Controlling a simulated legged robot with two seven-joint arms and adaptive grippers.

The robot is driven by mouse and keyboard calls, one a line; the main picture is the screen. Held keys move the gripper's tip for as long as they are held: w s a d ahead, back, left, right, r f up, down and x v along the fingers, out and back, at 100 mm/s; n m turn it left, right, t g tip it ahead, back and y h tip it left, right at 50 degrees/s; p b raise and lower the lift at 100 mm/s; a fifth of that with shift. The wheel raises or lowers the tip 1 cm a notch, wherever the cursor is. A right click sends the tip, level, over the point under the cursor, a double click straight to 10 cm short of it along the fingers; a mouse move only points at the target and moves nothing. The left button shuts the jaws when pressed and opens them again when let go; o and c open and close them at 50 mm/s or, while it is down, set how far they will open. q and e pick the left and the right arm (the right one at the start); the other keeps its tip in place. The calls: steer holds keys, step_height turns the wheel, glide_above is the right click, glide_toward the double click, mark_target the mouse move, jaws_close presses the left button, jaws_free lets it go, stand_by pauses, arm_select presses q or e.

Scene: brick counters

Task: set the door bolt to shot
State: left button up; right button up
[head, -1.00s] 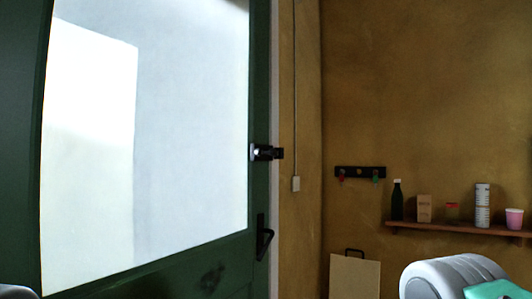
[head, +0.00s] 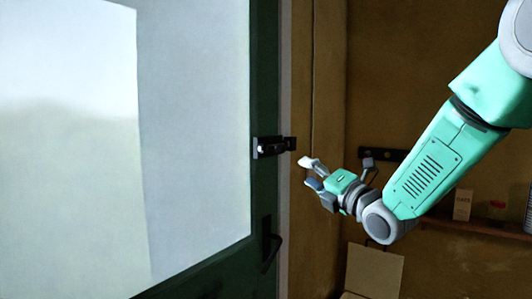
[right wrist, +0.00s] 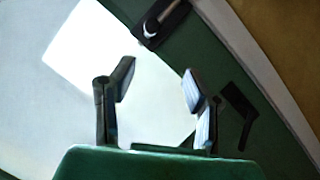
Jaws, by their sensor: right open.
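The door bolt (head: 270,147) is a small dark fitting on the right edge of the green door (head: 264,95), above the black door handle (head: 270,244). Its dark end reaches right towards the frame; I cannot tell exactly how far it is slid. My right gripper (head: 308,173) is open and empty, a little right of and below the bolt, apart from it. In the right wrist view the bolt (right wrist: 160,22) shows at the top, beyond the two spread fingers (right wrist: 155,88), and the handle (right wrist: 238,112) is at the right. My left gripper is not in view.
A large bright glass pane (head: 190,130) fills much of the door. On the brown wall to the right are a hook rail (head: 378,153) and a shelf (head: 480,229) with small items, partly behind my right arm. A tan bag (head: 374,268) is below.

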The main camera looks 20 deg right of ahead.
mark_target(281, 152)
steer(key=shift+n, duration=0.3)
steer(key=p+x, duration=0.1)
steer(key=x, duration=0.3)
steer(key=r+x, duration=0.1)
steer(key=x, duration=0.3)
steer(key=p+x, duration=0.1)
steer(key=x, duration=0.4)
steer(key=shift+r+p, duration=0.3)
steer(key=shift+w, duration=0.45)
steer(key=shift+a, duration=0.15)
steer(key=shift+c, duration=1.3)
steer(key=shift+a, duration=0.1)
jaws_close()
